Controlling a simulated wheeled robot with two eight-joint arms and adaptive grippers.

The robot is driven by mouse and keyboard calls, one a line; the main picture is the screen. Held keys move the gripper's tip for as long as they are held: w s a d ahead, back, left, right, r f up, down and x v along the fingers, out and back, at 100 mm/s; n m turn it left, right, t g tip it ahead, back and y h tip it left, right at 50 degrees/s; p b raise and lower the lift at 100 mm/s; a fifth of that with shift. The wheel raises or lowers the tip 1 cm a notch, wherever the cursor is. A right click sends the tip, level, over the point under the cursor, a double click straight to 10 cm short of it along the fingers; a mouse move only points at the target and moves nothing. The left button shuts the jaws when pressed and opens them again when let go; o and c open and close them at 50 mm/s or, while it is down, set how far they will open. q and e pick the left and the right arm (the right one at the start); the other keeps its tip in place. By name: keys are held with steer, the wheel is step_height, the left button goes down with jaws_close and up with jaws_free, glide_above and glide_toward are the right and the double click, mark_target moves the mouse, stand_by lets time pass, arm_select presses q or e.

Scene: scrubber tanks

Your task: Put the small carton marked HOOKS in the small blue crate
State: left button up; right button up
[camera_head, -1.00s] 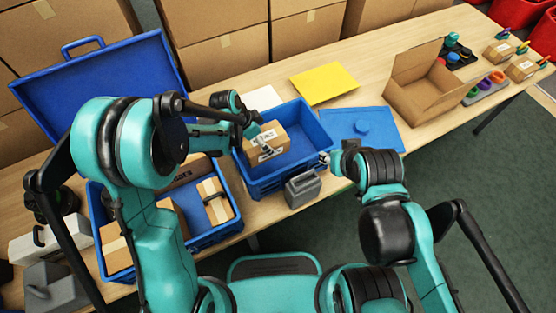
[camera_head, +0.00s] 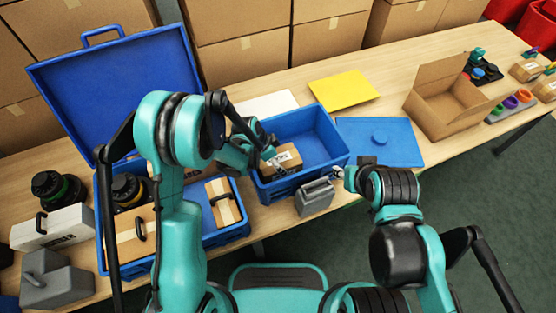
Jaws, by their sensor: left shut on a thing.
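The small blue crate (camera_head: 325,142) stands at the front edge of the table, in the middle of the view. A small brown carton with a white label (camera_head: 290,156) is down inside its left part, tilted in the picture; the label is too small to read. My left gripper (camera_head: 273,161) reaches in over the crate's left side and is shut on this carton. Whether the carton touches the crate floor is hidden. My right gripper (camera_head: 345,176) is outside the crate at its front right, and its fingers are too small to judge.
A grey container (camera_head: 316,198) stands against the crate's front. The flat blue lid (camera_head: 395,143) lies to its right, a yellow sheet (camera_head: 342,90) behind. A large open blue case (camera_head: 229,233) with several items is at left. An open cardboard box (camera_head: 437,105) stands at right.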

arm_select(q)
steer(key=shift+f, duration=0.1)
steer(key=o, duration=1.2)
steer(key=shift+r, duration=0.3)
steer(key=p+v, duration=0.3)
steer(key=v, duration=0.9)
steer(key=shift+p, duration=0.4)
